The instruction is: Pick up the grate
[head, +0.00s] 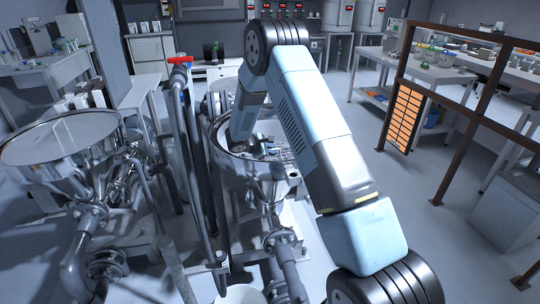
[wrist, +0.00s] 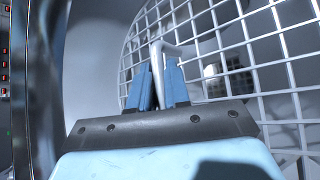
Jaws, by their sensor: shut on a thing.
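The grate (wrist: 275,58) is a pale metal mesh that fills much of the wrist view, reaching its top and right edges. It has an upright handle (wrist: 157,55) of bent pale bar. My gripper (wrist: 165,72) has blue fingers closed on this handle. In the head view my arm reaches down into the right steel hopper (head: 232,168), and part of the grate (head: 278,150) shows inside the hopper. My arm hides the gripper there. I cannot tell whether the grate rests on the hopper or is raised.
A second, covered hopper (head: 62,140) stands at the left. Upright pipes (head: 193,170) with a red valve handle (head: 180,60) rise between the hoppers. A brown frame rail (head: 470,65) with an orange panel (head: 403,117) stands at the right. The grey floor (head: 400,190) between is clear.

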